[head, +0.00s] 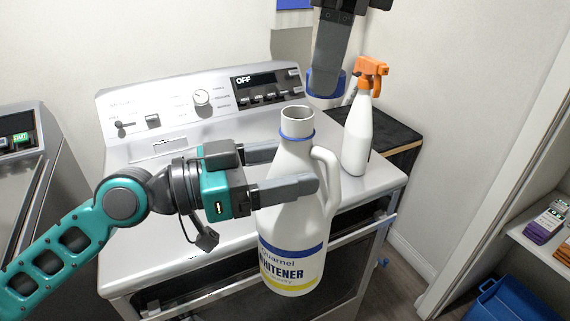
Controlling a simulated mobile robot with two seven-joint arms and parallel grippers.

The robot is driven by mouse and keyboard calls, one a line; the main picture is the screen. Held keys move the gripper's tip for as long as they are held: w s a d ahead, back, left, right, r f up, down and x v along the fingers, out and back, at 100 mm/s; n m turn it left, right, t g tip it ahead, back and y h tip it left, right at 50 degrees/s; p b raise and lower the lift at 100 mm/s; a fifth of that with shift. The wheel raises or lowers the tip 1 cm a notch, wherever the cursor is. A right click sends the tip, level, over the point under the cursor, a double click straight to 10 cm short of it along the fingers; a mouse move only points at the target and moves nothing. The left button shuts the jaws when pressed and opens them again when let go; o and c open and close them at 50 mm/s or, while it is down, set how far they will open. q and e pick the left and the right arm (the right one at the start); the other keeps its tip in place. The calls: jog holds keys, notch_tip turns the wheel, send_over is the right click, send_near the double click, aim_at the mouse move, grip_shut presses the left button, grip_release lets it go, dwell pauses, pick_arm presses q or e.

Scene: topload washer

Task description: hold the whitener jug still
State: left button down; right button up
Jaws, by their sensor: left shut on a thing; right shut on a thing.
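The whitener jug (293,235) is white, with a blue-and-yellow label and a handle on its right side. It is nearly upright and its mouth is open, with a blue ring at the neck. My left gripper (297,168) comes in from the left and is shut around the jug's upper body. My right gripper (327,78) is above and a little right of the mouth, shut on a blue cap (325,88). The cap is apart from the jug. The fingers partly hide the cap, and the jug's far side is hidden.
A white spray bottle (357,135) with an orange head stands right of the jug. The washer (140,225) with its control panel (200,100) is behind the jug. A blue bin (500,300) and a shelf with small boxes (545,222) are at the lower right.

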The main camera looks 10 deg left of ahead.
jog(key=a+r+m, duration=0.1)
jog(key=s+a+r, duration=0.1)
jog(key=a+r+m, duration=0.1)
jog(key=shift+s+r+m+t, duration=0.25)
jog(key=shift+s+m+t, duration=0.05)
jog(key=shift+s, duration=0.05)
jog(key=shift+f, duration=2.05)
jog(key=shift+f, duration=0.1)
jog(key=shift+f, duration=0.85)
jog(key=shift+f, duration=0.55)
